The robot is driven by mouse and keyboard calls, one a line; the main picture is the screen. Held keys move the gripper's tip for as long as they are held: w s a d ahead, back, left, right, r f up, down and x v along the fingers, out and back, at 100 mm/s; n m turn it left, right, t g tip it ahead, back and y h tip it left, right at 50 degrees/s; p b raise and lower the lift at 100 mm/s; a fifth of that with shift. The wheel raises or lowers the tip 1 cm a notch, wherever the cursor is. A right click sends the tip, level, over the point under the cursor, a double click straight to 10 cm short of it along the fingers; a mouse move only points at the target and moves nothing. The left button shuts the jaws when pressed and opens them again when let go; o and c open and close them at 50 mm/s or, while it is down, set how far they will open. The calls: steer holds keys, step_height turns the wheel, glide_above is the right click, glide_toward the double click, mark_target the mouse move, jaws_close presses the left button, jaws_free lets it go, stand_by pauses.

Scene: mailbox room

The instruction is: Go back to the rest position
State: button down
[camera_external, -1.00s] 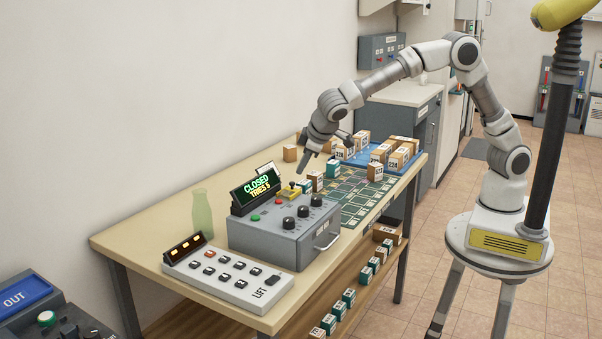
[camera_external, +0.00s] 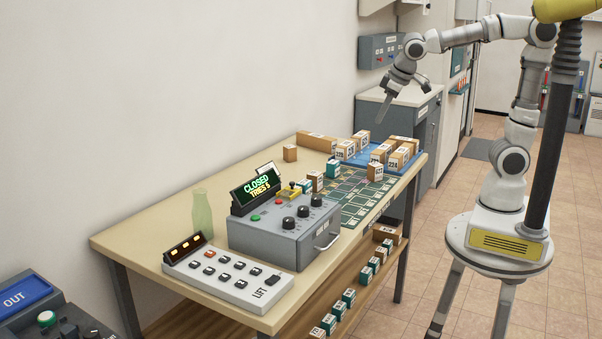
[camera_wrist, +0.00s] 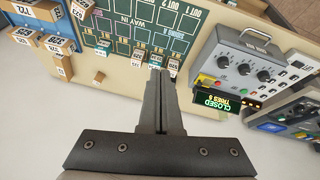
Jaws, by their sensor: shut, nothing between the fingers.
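My gripper (camera_external: 384,108) is shut and empty. In the external view it hangs in the air above the far part of the table (camera_external: 150,236), clear of the boxes below it, with the arm raised and bent. In the wrist view the closed fingers (camera_wrist: 161,82) point at the table from above, over the edge of the green marked mat (camera_wrist: 150,30). No rest position is marked in either view.
A grey control box (camera_external: 285,237) with a display reading "CLOSED TRIES 5" stands mid-table. A LIFT button panel (camera_external: 228,278) and green bottle (camera_external: 202,213) are nearer. Boxes stand on the mat and a blue tray (camera_external: 362,160). A grey cabinet (camera_external: 400,97) is behind.

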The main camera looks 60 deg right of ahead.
steer(key=s+d+f+m, duration=0.1)
steer(key=s+d, duration=0.2)
steer(key=s, duration=0.4)
steer(key=s+d+f+y, duration=0.1)
steer(key=s+d, duration=0.3)
steer(key=s, duration=0.3)
steer(key=shift+s+f+m+t, duration=0.3)
steer(key=shift+s+m+t, duration=0.1)
steer(key=shift+d, duration=0.1)
stand_by(0.8)
